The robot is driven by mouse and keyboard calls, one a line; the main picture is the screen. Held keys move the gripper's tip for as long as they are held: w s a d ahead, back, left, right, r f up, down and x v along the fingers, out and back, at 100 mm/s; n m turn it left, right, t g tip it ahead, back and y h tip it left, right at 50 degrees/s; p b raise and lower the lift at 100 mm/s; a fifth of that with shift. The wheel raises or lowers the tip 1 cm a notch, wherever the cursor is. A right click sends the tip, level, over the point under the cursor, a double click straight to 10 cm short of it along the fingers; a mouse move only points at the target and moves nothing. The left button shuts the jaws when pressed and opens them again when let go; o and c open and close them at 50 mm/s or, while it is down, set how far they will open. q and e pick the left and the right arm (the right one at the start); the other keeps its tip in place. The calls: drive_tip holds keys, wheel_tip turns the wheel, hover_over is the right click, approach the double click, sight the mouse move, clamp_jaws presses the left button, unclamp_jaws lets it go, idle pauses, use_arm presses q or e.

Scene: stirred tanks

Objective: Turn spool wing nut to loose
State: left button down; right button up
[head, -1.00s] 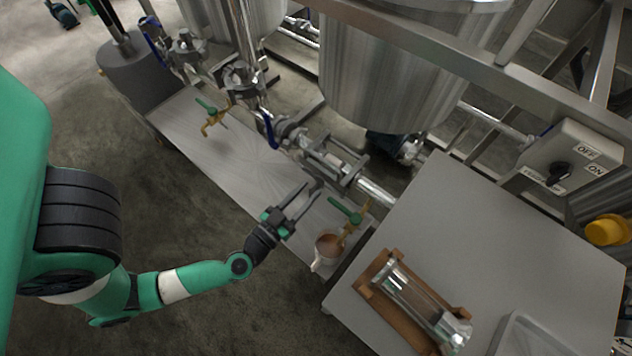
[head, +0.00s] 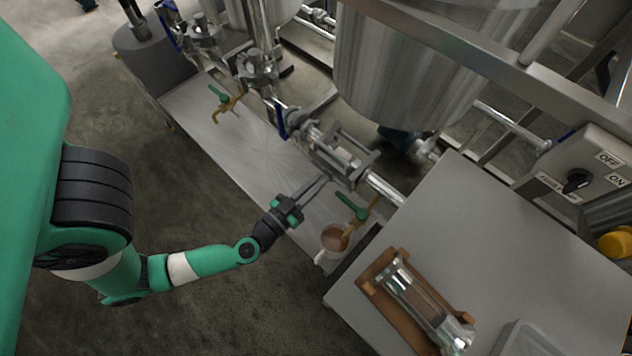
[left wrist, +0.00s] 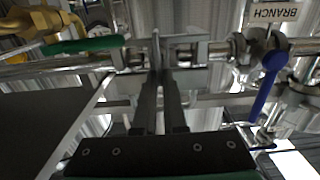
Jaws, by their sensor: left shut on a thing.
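My left gripper (head: 324,181) reaches from the left to the near side of the spool (head: 343,155), a steel pipe section with side bars. In the left wrist view its two fingers (left wrist: 158,76) are nearly together, shut on a thin upright metal piece, which looks like the spool wing nut (left wrist: 156,48). The fingertips hide the lower part of this piece, and its turn angle is hard to judge. My right gripper is not in view.
A green-handled brass tap (head: 352,207) sits above a cup (head: 334,239), close right of the gripper. A blue valve handle (left wrist: 266,84) and a BRANCH label (left wrist: 273,12) are to the right in the wrist view. A grey table (head: 480,240) bears a wooden stand (head: 385,300).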

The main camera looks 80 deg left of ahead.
use_arm(q)
drive_tip(key=shift+n, duration=0.3)
drive_tip(key=n, duration=0.2)
drive_tip(key=shift+s+a+n+p, duration=0.15)
drive_tip(key=shift+a+n+p, duration=0.15)
drive_tip(key=shift+p, duration=0.1)
drive_tip(key=shift+s+a+f+n, duration=0.1)
drive_tip(key=shift+f+n, duration=0.1)
drive_tip(key=shift+n, duration=0.7)
drive_tip(key=n+b, duration=0.1)
drive_tip(key=n, duration=0.3)
drive_tip(key=f+n+b, duration=0.1)
drive_tip(key=n, duration=0.3)
drive_tip(key=a+f+n+b, duration=0.1)
drive_tip(key=n+b, duration=0.1)
drive_tip(key=n, duration=0.2)
drive_tip(key=shift+s+n, duration=0.35)
drive_tip(key=shift+n, duration=0.05)
